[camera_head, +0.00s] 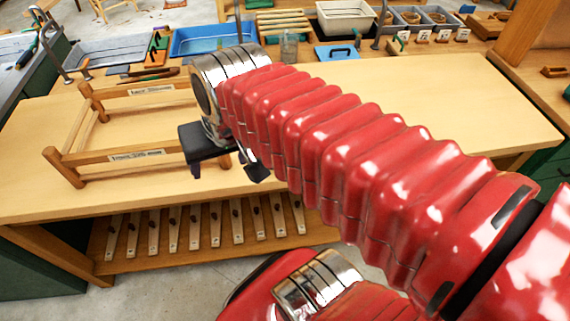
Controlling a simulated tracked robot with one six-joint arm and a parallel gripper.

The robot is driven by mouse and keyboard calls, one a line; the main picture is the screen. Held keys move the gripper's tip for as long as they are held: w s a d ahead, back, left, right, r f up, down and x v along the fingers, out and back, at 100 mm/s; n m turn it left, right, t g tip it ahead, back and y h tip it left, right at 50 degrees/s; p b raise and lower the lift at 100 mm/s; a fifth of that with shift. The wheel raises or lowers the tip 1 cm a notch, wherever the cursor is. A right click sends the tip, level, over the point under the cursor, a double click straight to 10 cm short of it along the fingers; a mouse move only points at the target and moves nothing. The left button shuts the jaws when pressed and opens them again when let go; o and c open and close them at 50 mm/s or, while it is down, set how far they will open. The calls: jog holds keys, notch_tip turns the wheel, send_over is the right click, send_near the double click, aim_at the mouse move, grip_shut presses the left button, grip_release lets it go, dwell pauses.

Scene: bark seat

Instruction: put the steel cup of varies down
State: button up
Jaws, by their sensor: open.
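My gripper (225,167) hangs over the wooden bench (430,100), beside the right end of a wooden rack (130,155). Its dark jaws are apart. I cannot make out a steel cup in this view. My arm covers much of the middle of the bench and could hide it. Silver metal shows just above the jaws, but it looks like part of my wrist.
The rack has pale labels on its rails. Behind the bench stand a blue tray (205,40), a clear jar (289,48) and a white basin (345,18). Several wooden pieces lie on the lower shelf (170,262). The bench's right part is clear.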

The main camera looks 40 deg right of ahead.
jog(key=shift+o, duration=0.7)
jog(key=w+d+f+m+g+y, duration=0.1)
jog(key=w+d+f+m+g, duration=0.1)
jog(key=d+m, duration=0.9)
jog(key=shift+d+f+y, duration=0.3)
jog(key=shift+d+f, duration=0.1)
jog(key=shift+d, duration=0.15)
jog(key=s+d+f+m+y, duration=0.2)
jog(key=d+f+m, duration=0.1)
jog(key=d+m, duration=0.7)
jog(key=shift+d+f, duration=0.4)
jog(key=shift+d, duration=0.75)
jog(key=shift+x, duration=4.35)
jog(key=shift+a, duration=0.15)
jog(key=shift+x, duration=2.55)
jog(key=shift+s, duration=0.15)
jog(key=shift+c, duration=0.3)
